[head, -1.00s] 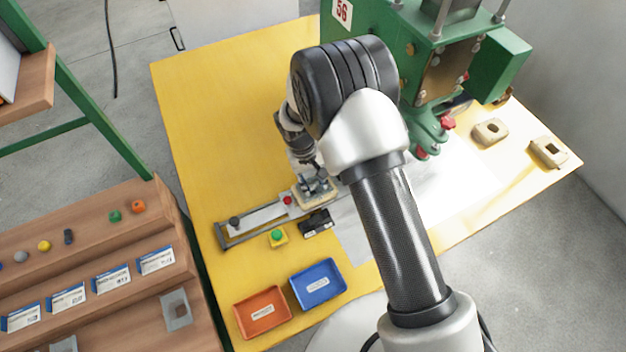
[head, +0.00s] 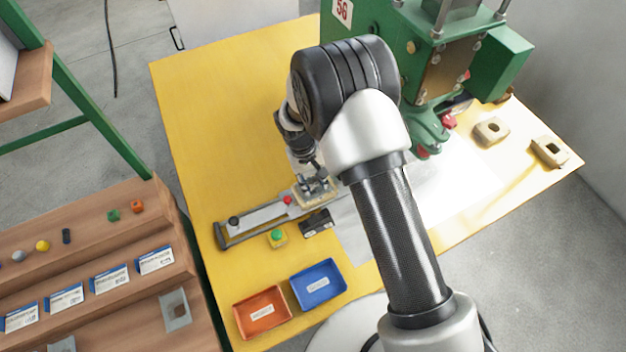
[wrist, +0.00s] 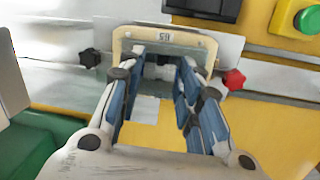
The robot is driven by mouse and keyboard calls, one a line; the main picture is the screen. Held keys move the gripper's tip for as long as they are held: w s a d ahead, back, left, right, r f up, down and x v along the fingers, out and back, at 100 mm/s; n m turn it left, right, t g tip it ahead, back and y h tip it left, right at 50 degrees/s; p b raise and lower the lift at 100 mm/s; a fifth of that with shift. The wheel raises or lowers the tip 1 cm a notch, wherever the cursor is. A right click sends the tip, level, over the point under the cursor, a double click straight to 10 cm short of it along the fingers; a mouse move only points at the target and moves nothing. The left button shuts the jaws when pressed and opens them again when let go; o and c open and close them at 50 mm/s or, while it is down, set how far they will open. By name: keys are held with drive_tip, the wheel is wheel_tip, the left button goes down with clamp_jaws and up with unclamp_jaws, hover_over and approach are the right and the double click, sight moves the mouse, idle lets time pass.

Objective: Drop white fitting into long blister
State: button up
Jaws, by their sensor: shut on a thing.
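In the head view my gripper (head: 314,184) is at the right part of a metal slide rail (head: 262,217), partly behind my own arm. I cannot make out a long blister for certain in either view.
A green button box (head: 278,238) and a black box (head: 317,222) stand in front of the rail. Orange (head: 262,330) and blue (head: 335,291) trays lie at the near edge. The green press (head: 385,45) stands behind. The yellow table's left part is clear.

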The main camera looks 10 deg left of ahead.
drive_tip(key=o, duration=0.8)
drive_tip(key=shift+r, duration=0.1)
drive_tip(key=shift+r+p, duration=2.1)
drive_tip(key=shift+r, duration=1.35)
